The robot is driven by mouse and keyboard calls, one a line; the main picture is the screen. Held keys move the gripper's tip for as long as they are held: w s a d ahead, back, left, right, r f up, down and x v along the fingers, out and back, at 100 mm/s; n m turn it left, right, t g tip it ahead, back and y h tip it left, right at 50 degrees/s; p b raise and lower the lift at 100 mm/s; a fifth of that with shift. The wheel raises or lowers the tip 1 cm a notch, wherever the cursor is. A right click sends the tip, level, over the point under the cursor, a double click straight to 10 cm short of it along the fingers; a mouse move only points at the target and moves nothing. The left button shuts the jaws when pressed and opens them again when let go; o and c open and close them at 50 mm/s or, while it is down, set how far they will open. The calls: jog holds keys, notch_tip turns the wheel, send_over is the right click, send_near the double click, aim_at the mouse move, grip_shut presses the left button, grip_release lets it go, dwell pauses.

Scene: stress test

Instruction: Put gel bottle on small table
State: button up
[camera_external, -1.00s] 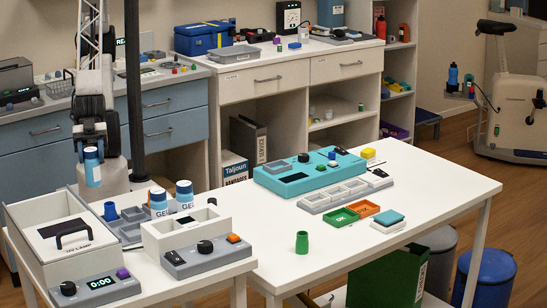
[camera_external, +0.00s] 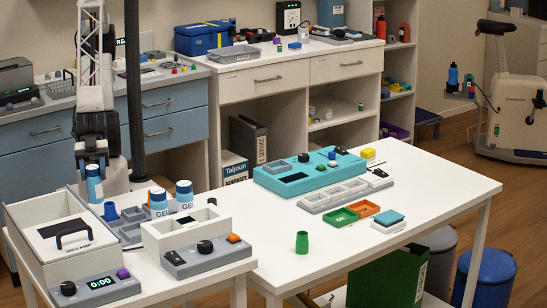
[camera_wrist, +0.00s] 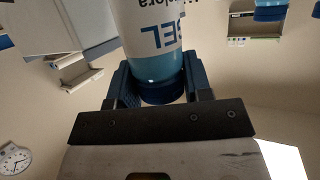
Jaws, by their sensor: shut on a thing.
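My gripper (camera_external: 94,166) is shut on a white-and-blue gel bottle (camera_external: 94,186) at the left of the external view. The bottle hangs below my gripper, slightly tilted, above or behind the front-left white table. In the wrist view, the fingers (camera_wrist: 160,88) are on either side of the gel bottle (camera_wrist: 152,40), and its lettering faces the camera. Two similar gel bottles (camera_external: 184,196) stand behind a white box on the front-left table (camera_external: 150,289). A larger white table (camera_external: 440,184) stands to its right. I cannot tell which is the small table.
A teal device (camera_external: 290,180), trays and a green cup (camera_external: 302,243) stand on the larger table. Its right end is clear.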

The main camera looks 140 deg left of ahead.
aim_at(94, 182)
jog(key=shift+f, duration=1.6)
jog(key=shift+f, duration=0.1)
jog(key=o, duration=1.1)
jog(key=shift+c, duration=0.2)
jog(key=shift+v, duration=2.8)
jog(key=shift+w+a, duration=0.1)
